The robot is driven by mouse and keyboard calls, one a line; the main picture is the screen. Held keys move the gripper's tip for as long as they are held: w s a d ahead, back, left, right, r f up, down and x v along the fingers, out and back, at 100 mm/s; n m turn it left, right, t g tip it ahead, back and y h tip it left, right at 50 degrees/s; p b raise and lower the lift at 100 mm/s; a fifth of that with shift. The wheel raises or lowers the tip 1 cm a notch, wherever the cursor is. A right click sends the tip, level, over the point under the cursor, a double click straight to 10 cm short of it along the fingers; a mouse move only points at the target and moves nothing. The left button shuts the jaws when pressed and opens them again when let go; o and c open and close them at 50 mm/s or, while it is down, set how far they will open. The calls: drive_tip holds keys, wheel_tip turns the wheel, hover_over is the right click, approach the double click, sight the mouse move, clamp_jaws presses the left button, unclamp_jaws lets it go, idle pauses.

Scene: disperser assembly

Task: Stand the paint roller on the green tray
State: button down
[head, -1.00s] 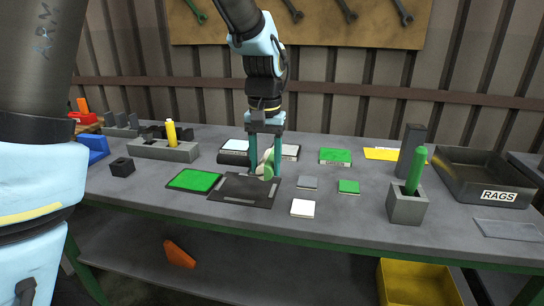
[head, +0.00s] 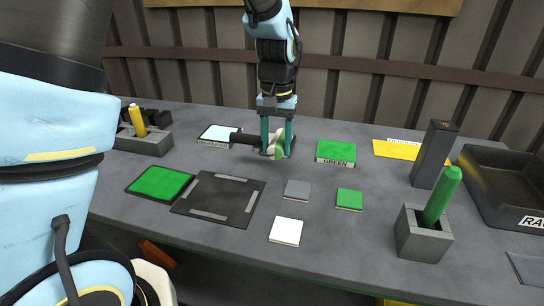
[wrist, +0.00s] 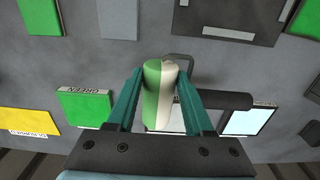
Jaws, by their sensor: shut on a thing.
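My gripper (head: 277,152) points down and is shut on the paint roller, whose green-and-white head (head: 275,146) is between the fingers. Its black handle (head: 248,138) sticks out level to the left. The head (wrist: 160,92) and handle (wrist: 228,100) also show in the wrist view. I cannot tell whether the roller touches the bench. The green tray (head: 336,152), labelled GREEN, lies just right of my gripper, apart from the roller. It shows at the left in the wrist view (wrist: 85,106).
A pale blue tray (head: 214,134) lies behind the handle. A yellow tray (head: 398,149), a dark upright block (head: 434,155) and a grey holder with a green rod (head: 440,197) are at right. A black plate (head: 218,199), a green mat (head: 160,182) and small tiles (head: 297,190) lie in front.

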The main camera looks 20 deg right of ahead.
sight(276, 174)
drive_tip(key=shift+f+p, duration=0.4)
drive_tip(key=shift+f, duration=2.3)
drive_tip(key=shift+f, duration=0.15)
drive_tip(key=shift+c, duration=1.4)
unclamp_jaws()
wheel_tip(276, 174, up, 12)
drive_tip(key=shift+a+r+b, duration=0.1)
drive_tip(key=shift+r+b, duration=0.05)
drive_tip(key=shift+b, duration=0.65)
